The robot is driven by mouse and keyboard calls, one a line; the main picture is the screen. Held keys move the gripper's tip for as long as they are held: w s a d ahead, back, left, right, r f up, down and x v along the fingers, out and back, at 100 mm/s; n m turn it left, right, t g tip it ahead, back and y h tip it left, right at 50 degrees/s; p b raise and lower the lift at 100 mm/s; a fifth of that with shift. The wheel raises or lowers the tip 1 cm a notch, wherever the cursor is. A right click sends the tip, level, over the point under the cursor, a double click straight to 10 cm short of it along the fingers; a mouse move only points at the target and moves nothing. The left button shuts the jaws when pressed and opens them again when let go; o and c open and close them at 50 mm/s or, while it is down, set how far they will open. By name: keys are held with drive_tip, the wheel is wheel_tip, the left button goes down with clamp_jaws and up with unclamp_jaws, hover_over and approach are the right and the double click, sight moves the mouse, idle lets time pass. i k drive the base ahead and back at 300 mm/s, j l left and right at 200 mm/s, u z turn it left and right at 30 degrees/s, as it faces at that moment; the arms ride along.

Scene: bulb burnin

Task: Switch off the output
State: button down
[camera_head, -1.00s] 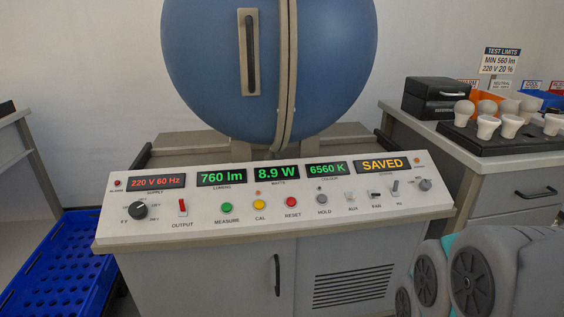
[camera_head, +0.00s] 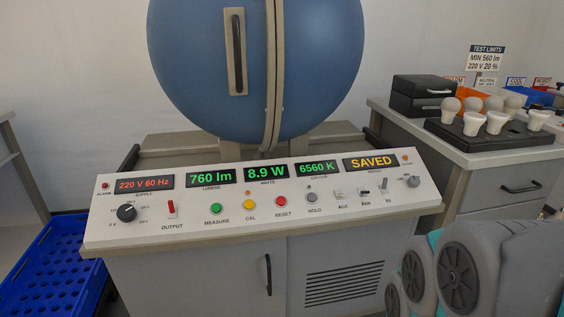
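The sloped white control panel (camera_head: 250,228) of the test bench faces me. The red OUTPUT switch (camera_head: 171,208) is on its left part, between the black supply knob (camera_head: 127,212) and the green MEASURE button (camera_head: 216,208). Its lever appears to stand upward. The supply display (camera_head: 145,183) reads 220 V 60 Hz. Other displays read 760 lm, 8.9 W and 6560 K, and the status display (camera_head: 371,163) reads SAVED in orange. Grey parts of my own arm show at the lower right, but my gripper is not in view. Nothing touches the panel.
A blue sphere (camera_head: 310,70) stands behind the panel. At right, a cabinet (camera_head: 480,195) carries a dark tray (camera_head: 460,134) of several white bulbs, black boxes (camera_head: 423,109) and a limits sign. A blue crate (camera_head: 55,255) lies at lower left. The space before the panel's left part looks clear.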

sight(170, 203)
drive_tip(key=u, duration=1.3)
